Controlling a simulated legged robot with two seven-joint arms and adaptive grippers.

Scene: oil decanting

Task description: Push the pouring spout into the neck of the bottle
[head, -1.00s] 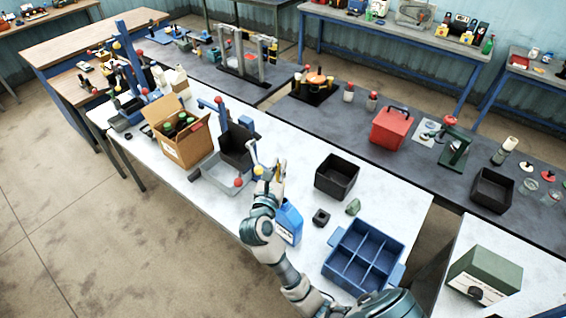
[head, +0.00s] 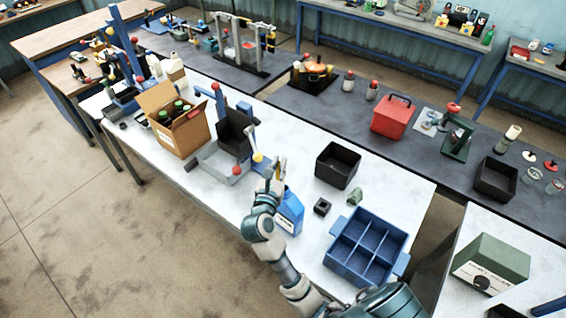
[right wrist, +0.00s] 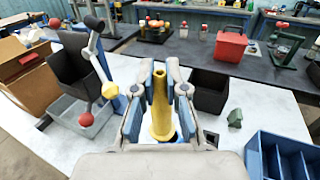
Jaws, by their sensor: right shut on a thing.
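The yellow pouring spout (right wrist: 160,104) is a tapered cone, upright between the fingers of my right gripper (right wrist: 157,100) in the right wrist view. The gripper is shut on it. In the head view, my right gripper (head: 276,174) is above and beside the top of a blue bottle (head: 289,214) with a white label, standing on the white table. A bit of blue (right wrist: 178,136) shows below the spout's wide end. The bottle's neck is hidden by the gripper, so I cannot tell whether the spout is in it. My left gripper is not in view.
A grey tray (head: 232,178) and a stand with red and yellow balls are left of the gripper. A carton (head: 172,137) holds green-capped bottles.

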